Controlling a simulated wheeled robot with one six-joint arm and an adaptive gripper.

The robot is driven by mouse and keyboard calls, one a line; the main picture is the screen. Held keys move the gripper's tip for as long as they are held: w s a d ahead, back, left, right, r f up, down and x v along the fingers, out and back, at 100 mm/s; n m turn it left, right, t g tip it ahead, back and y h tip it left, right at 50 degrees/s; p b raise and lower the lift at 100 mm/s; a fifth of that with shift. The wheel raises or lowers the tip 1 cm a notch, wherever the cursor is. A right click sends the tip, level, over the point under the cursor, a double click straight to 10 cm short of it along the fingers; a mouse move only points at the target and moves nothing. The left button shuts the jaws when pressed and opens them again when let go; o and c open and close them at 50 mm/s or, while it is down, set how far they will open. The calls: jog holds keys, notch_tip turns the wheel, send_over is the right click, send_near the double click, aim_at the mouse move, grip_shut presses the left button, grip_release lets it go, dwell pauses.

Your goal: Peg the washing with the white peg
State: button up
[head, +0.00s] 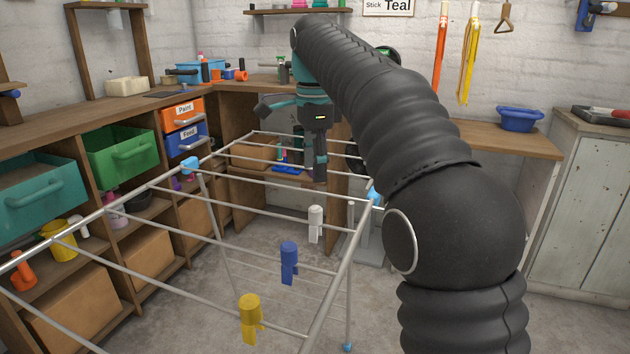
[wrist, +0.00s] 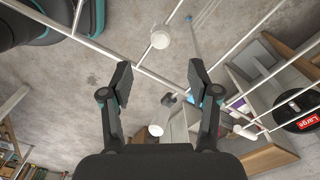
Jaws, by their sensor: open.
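The white peg (head: 315,223) sits upright on a rail of the metal drying rack (head: 335,290). In the wrist view the white peg (wrist: 160,39) shows ahead of the fingertips, left of centre between them. My gripper (head: 319,178) points down over the rack's far part, above the white peg's level. In the wrist view my gripper (wrist: 157,78) has its two fingers wide apart with nothing between them. The blue peg (head: 289,262) and the yellow peg (head: 250,318) sit nearer on the rack. I cannot make out any washing.
A wooden bench with a green drawer (head: 122,155) and several boxes runs along the left. A blue bowl (head: 520,119) stands on the right bench, beside a pale cabinet (head: 580,200). The rack's rails surround the space below my gripper.

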aim_at(315, 208)
notch_tip(315, 208, down, 13)
jog(key=b, duration=0.2)
jog(key=shift+f+b, duration=0.2)
jog(key=shift+b, duration=0.2)
jog(key=c, duration=1.1)
jog(key=o, duration=0.6)
jog(key=c, duration=0.6)
notch_tip(315, 208, up, 3)
jog(key=p, duration=0.3)
jog(key=shift+f, duration=0.1)
jog(key=shift+r, duration=2.3)
